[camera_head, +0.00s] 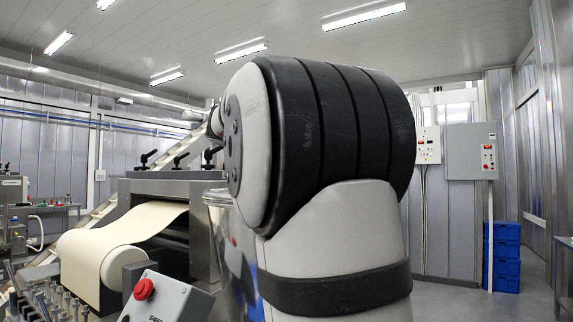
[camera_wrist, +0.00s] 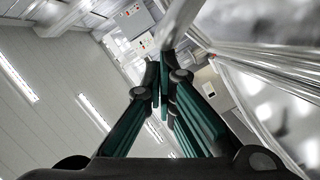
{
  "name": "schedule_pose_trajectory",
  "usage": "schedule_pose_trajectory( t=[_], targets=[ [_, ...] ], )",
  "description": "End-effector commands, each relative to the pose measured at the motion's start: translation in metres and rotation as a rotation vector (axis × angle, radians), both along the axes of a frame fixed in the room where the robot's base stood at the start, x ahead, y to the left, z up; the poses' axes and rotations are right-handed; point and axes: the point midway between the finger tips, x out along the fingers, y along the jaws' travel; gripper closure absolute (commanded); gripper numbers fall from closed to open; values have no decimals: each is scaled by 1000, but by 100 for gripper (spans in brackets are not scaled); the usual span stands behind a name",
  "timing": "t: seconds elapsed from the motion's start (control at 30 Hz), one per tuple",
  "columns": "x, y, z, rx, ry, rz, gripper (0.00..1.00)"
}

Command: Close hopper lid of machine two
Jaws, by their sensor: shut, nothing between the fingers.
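In the wrist view my gripper (camera_wrist: 163,80) has its green and black fingers together with nothing between them. A shiny steel and pale, glassy panel (camera_wrist: 275,110) fills the right side of that view, beside the fingers. I cannot tell whether it is the hopper lid, or whether it touches my gripper. In the head view a steel machine (camera_head: 160,187) with a dough sheet (camera_head: 110,245) over a roller stands at the left. My arm covers the middle of that view, and no hopper lid can be made out there. My gripper is hidden there.
A control box with a red button (camera_head: 160,297) stands at the front of the machine. Blue crates (camera_head: 503,255) are stacked at the right by the wall, under a grey electrical cabinet (camera_head: 471,151). The floor (camera_head: 528,290) near the crates is clear.

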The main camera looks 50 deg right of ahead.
Motion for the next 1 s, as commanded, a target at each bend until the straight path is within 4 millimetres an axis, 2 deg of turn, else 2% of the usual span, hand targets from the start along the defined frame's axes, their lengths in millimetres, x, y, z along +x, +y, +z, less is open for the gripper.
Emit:
schedule_pose_trajectory(
  t=[0.03,0.5,1.0],
  targets=[
    [-2,-1,-8,4,-44,-2,100],
    [-34,-3,-30,27,-346,-3,100],
    [-44,-4,-36,36,-454,0,100]
  ],
)
